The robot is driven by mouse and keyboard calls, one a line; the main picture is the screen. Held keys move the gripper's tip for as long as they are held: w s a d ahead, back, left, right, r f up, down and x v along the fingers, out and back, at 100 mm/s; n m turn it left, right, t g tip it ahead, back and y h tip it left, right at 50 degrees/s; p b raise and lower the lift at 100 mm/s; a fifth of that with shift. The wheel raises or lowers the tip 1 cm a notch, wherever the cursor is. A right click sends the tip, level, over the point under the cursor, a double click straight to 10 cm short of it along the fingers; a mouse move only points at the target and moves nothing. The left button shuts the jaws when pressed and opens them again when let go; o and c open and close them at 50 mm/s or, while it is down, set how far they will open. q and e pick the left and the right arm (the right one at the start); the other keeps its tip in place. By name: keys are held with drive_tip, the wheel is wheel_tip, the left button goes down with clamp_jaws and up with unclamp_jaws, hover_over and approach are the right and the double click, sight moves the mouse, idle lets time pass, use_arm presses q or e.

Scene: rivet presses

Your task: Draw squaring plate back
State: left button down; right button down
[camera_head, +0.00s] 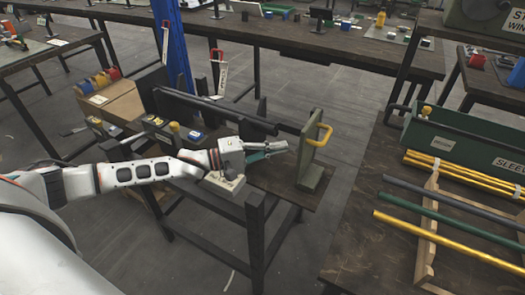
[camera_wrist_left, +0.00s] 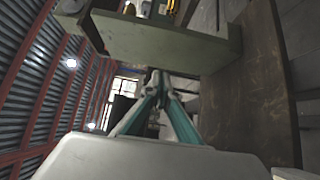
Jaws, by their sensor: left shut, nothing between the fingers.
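The squaring plate (camera_head: 308,158) is an upright grey-green plate with a yellow handle (camera_head: 322,134) on its right side. It stands near the right end of a dark work table. My left gripper (camera_head: 287,146) is shut and empty, just left of the plate, with its fingers pointing toward it. In the left wrist view the shut fingertips (camera_wrist_left: 158,76) are close to the grey-green plate (camera_wrist_left: 165,45); I cannot tell whether they touch it. A bit of yellow shows beyond the plate there. My right gripper is not in view.
A long dark bar (camera_head: 215,107) runs along the table behind my left arm. A wooden bench (camera_head: 350,225) on the right holds coloured rods on a wooden rack and a green bin (camera_head: 465,142). Open floor separates the table and bench.

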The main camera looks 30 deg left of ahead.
use_arm(q)
drive_tip(key=d, duration=0.4)
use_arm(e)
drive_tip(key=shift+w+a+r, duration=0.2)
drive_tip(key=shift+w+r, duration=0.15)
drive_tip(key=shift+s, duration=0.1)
